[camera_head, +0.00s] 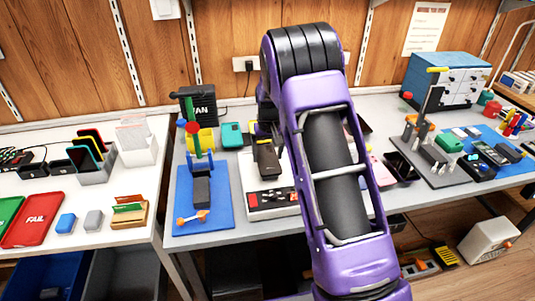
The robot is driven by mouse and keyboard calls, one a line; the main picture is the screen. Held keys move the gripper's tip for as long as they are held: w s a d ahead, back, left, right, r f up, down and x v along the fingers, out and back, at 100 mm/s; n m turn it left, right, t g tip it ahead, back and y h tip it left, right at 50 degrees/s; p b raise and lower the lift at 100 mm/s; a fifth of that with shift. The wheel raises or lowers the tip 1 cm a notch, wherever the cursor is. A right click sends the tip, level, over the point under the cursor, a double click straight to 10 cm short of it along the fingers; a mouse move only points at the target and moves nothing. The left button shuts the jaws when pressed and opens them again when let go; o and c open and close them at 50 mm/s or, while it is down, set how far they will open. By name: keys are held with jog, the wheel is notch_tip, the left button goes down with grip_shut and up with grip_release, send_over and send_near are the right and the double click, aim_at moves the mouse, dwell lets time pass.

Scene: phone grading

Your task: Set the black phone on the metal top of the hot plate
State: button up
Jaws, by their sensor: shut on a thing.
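The black phone (268,161) hangs at the end of my gripper (266,140), which is shut on its upper end. The phone is tilted, with its broad face toward the camera. Behind and below it is the hot plate (255,181), a pale box with a dark front panel and a red part. The phone overlaps the hot plate's top in the picture; I cannot tell whether they touch. My purple arm hides the hot plate's right side and part of the gripper.
A blue mat (218,212) with a press-like stand lies left of the hot plate. A teal box (232,135) and a yellow spool (205,139) stand behind. A grey stand (430,160) and another blue mat are at the right. A separate white table (75,243) holds red and green trays.

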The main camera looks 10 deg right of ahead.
jog(key=shift+f, duration=0.35)
dwell(0.8)
jog(key=o, duration=1.2)
jog(key=shift+o, duration=0.2)
jog(key=shift+r, duration=0.75)
jog(key=shift+r+p, duration=2.25)
jog(key=shift+r, duration=1.1)
